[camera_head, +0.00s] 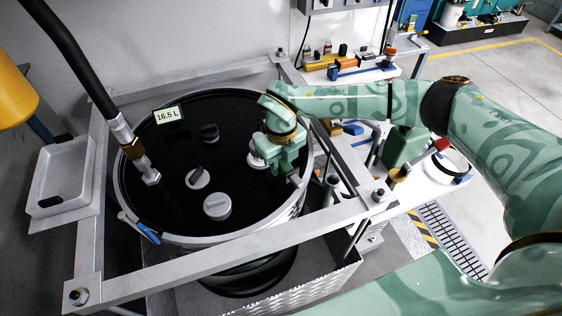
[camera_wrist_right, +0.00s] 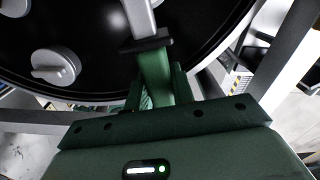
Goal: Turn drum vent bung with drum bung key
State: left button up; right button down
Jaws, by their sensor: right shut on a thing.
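The drum (camera_head: 165,205) stands upright with a black lid inside a grey frame. Several bungs sit on the lid: a grey ridged one (camera_head: 217,206), another grey one (camera_head: 197,178) and a dark one (camera_head: 209,133). A ridged grey bung also shows at the left of the right wrist view (camera_wrist_right: 55,66). My right gripper (camera_head: 284,158) is low over the right part of the lid. In the right wrist view it is shut on a grey bar with a dark collar, apparently the bung key (camera_wrist_right: 140,18). The key's far end is out of that view. My left gripper is not in view.
A black hose (camera_head: 75,50) joins a fitting on the lid's left. Frame rails (camera_head: 230,245) surround the drum. A grey tray (camera_head: 62,175) is at left. A white bench with tools and a green can (camera_head: 403,146) stands at right, beyond the rail.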

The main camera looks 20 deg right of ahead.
jog(key=shift+f+b, duration=0.8)
jog(key=shift+f, duration=0.5)
jog(key=shift+w+d+n, duration=0.25)
jog(key=shift+d+n, duration=0.35)
jog(key=shift+w+d+n, duration=0.1)
jog(key=shift+d+n, duration=0.15)
jog(key=shift+n, duration=0.15)
jog(key=shift+w+d+n, duration=0.4)
jog(key=shift+d+n, duration=0.35)
jog(key=shift+n, duration=0.25)
